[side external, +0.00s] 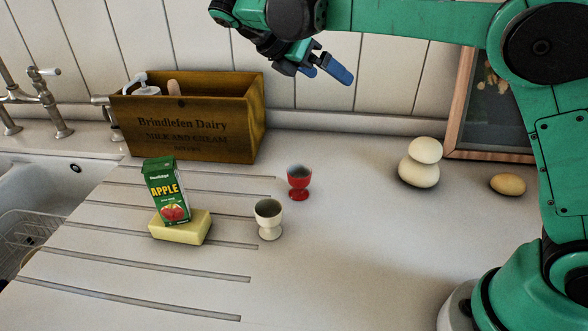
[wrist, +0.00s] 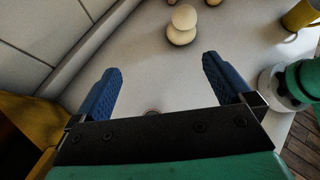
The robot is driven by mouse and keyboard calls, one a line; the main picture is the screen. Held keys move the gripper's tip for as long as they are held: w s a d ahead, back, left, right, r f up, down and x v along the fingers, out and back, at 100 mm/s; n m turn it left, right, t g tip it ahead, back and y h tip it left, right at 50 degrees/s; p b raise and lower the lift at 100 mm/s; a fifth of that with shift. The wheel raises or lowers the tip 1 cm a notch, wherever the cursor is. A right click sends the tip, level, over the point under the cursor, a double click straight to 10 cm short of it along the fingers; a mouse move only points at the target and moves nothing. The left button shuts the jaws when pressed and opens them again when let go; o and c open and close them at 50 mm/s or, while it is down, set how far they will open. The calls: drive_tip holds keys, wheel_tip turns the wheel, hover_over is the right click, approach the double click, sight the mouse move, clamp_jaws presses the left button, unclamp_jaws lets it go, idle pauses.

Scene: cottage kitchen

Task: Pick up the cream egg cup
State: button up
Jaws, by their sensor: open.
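The cream egg cup (side external: 269,220) stands upright on the pale worktop in the side view, its dark hollow facing up. A red egg cup (side external: 299,183) stands just behind it and to its right. My gripper (side external: 326,72) is high above the worktop, behind and to the right of both cups in the picture. Its blue fingers are apart and empty. In the wrist view my gripper (wrist: 161,66) also shows open over bare worktop. A small round rim peeks above the gripper body there; I cannot tell which cup it is.
A green apple carton (side external: 167,192) stands tilted on a yellow block (side external: 180,228), left of the cream cup. A wooden crate (side external: 188,127) is behind. Two stacked pale rounded objects (side external: 420,175) and a tan oval one (side external: 508,185) are right. A yellow mug (wrist: 301,16) shows in the wrist view.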

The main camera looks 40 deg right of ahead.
drive_tip(key=s+a+f+g+y, duration=0.1)
drive_tip(key=s+f+y, duration=0.4)
drive_tip(key=y, duration=0.7)
wheel_tip(320, 180, up, 9)
drive_tip(key=a+m+t+y, duration=0.2)
drive_tip(key=t+y, duration=0.4)
drive_tip(key=y, duration=0.6)
approach(258, 217)
drive_tip(key=x, duration=0.6)
drive_tip(key=w+f+x, duration=0.1)
drive_tip(key=x, duration=0.3)
drive_tip(key=shift+d, duration=0.3)
drive_tip(key=shift+s, duration=0.1)
drive_tip(key=c, duration=1.4)
drive_tip(key=shift+o, duration=0.2)
